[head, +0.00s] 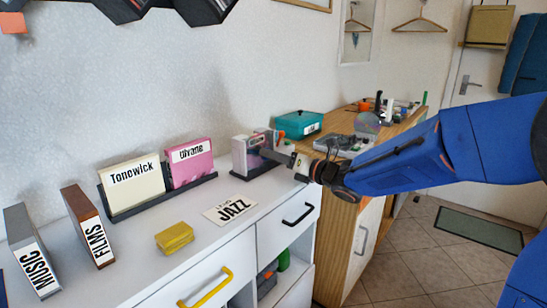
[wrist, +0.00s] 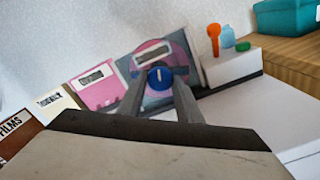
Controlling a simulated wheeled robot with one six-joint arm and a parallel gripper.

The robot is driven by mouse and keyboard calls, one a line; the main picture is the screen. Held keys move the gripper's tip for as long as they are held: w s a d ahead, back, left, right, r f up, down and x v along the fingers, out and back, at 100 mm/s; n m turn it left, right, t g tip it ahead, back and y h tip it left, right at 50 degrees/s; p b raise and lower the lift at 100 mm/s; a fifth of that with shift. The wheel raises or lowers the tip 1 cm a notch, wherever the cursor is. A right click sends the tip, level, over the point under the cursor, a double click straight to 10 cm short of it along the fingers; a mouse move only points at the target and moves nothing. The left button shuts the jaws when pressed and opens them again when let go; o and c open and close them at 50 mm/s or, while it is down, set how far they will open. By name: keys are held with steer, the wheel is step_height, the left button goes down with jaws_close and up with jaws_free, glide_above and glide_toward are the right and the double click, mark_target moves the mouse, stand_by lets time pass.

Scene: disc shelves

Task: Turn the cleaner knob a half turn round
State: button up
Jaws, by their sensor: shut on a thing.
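The blue round cleaner knob (wrist: 160,78) shows in the wrist view with a white mark on its face, pointing about upward. It sits in front of a pinkish disc (wrist: 150,56) on the upright cleaner. My gripper (wrist: 160,73) has one finger on each side of the knob and is shut on it. In the head view the cleaner (head: 239,157) stands on the white cabinet by the wall, and my gripper (head: 272,149) reaches it from the right. The knob is hidden there behind the gripper.
A pink case marked Divane (head: 190,168) and a cream case marked Tonewick (head: 133,190) stand in a dark rack left of the cleaner. A JAZZ card (head: 230,208) and yellow block (head: 174,238) lie in front. A teal box (head: 299,124) stands behind right.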

steer(key=m, duration=0.4)
steer(key=shift+m, duration=0.3)
steer(key=m, duration=0.3)
steer(key=shift+m, duration=0.3)
steer(key=m, duration=0.4)
steer(key=shift+m, duration=0.3)
steer(key=m, duration=0.4)
steer(key=shift+f+m, duration=0.1)
steer(key=shift+m, duration=0.2)
steer(key=m, duration=0.3)
steer(key=shift+m, duration=0.3)
steer(key=m, duration=0.3)
steer(key=shift+m, duration=0.3)
steer(key=m, duration=0.4)
steer(key=shift+m, duration=1.8)
steer(key=shift+f, duration=0.1)
